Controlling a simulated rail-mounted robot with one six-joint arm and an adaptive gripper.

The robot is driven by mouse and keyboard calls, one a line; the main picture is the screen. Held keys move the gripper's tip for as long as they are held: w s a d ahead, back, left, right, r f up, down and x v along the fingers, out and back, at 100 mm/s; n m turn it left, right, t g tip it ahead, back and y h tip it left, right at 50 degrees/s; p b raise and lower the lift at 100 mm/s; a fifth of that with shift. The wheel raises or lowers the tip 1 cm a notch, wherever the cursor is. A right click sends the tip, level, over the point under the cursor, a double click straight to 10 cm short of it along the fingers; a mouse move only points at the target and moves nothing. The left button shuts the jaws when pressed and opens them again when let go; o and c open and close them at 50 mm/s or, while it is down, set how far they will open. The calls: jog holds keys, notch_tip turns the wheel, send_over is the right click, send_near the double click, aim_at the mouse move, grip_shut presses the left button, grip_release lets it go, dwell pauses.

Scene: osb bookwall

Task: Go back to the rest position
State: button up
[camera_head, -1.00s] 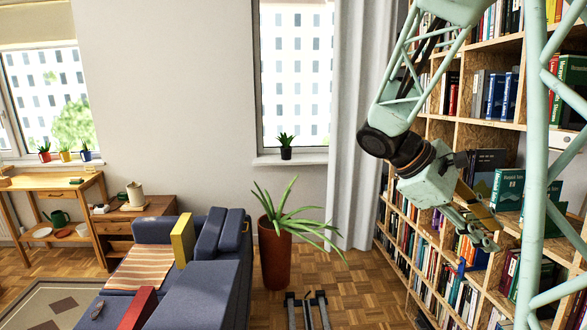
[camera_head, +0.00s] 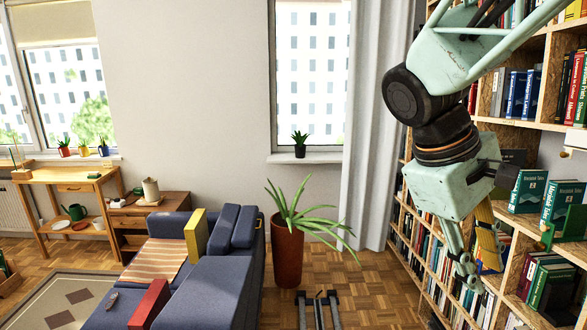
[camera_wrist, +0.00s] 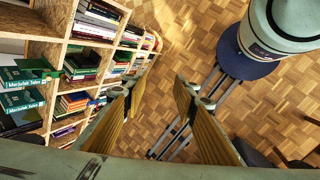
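My gripper (camera_head: 480,272) hangs below my pale green wrist on the right of the head view, pointing down in front of the bookshelf (camera_head: 498,292). In the wrist view my gripper (camera_wrist: 161,92) shows two fingers with yellow ribbed pads. Green books (camera_head: 528,192) stand on a shelf to the right of the gripper. They also show at the left edge of the wrist view (camera_wrist: 22,100).
A blue sofa (camera_head: 215,275) with a red cushion (camera_head: 149,303) and a yellow cushion (camera_head: 196,233) stands at the left. A potted plant (camera_head: 287,255) stands by the curtain (camera_head: 372,130). Rails (camera_head: 320,308) run along the parquet floor (camera_head: 372,295).

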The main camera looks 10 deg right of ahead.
jog(key=s+a+m+t+y+b, duration=0.1)
jog(key=s+a, duration=0.3)
jog(key=a, duration=0.5)
jog(key=s+a+m+t+y+b, duration=0.1)
jog(key=s+a+t+y, duration=0.3)
jog(key=a, duration=0.6)
jog(key=shift+s+a+f+m, duration=0.3)
jog(key=shift+s+m, duration=0.1)
jog(key=shift+s, duration=0.3)
jog(key=shift+r, duration=0.1)
notch_tip(320, 180, up, 11)
jog(key=p, duration=1.1)
jog(key=shift+d, duration=0.15)
